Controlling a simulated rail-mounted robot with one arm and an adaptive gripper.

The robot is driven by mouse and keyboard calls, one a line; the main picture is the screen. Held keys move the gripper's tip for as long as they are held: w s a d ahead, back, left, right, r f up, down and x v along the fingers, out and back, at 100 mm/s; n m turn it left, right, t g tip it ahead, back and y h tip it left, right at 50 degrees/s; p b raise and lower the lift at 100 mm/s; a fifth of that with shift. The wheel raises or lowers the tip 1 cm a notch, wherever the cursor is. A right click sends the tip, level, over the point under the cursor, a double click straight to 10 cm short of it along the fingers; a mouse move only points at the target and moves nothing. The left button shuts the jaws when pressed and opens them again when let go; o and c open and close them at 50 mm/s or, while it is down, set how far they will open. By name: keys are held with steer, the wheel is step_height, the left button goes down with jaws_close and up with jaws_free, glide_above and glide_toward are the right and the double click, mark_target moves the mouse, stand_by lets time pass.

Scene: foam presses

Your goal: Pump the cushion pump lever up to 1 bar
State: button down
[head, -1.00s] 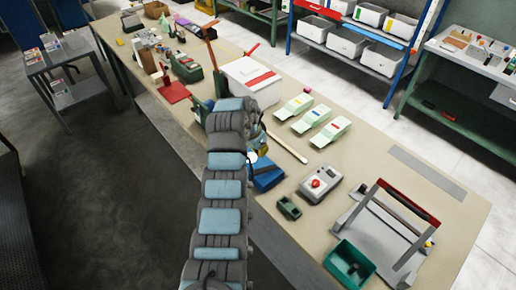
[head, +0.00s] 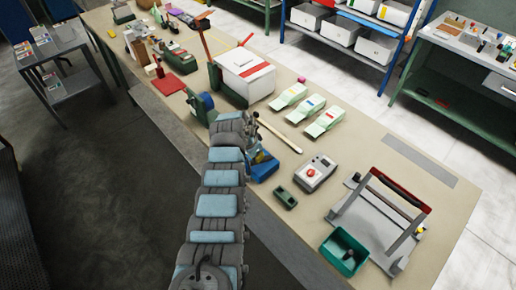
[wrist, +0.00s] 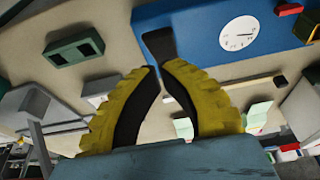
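The cushion pump (head: 266,170) is a small blue box near the bench's front edge in the head view, partly hidden by my arm. In the wrist view the blue pump (wrist: 200,38) is close up, with a round white gauge (wrist: 238,33) on it; its reading is too small to tell. The dark pump lever (wrist: 158,43) runs from the blue body to my fingertips. My gripper (wrist: 161,68) has yellow fingers with black pads, their tips nearly together and seemingly closed on the lever's end. In the head view the fingertips are hidden behind my wrist.
A grey control box with a red button (head: 315,173), a small dark green block (head: 285,198) and a green tray (head: 344,251) are right of the pump. A red-handled frame press (head: 382,220) stands beyond. Light green cushions (head: 307,109) and a wooden stick (head: 279,135) lie behind.

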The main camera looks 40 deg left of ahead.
steer(key=shift+s+f, duration=0.2)
steer(key=shift+f, duration=0.25)
steer(key=shift+f, duration=0.1)
stand_by(0.4)
steer(key=shift+s+f, duration=0.1)
steer(key=shift+s, duration=0.05)
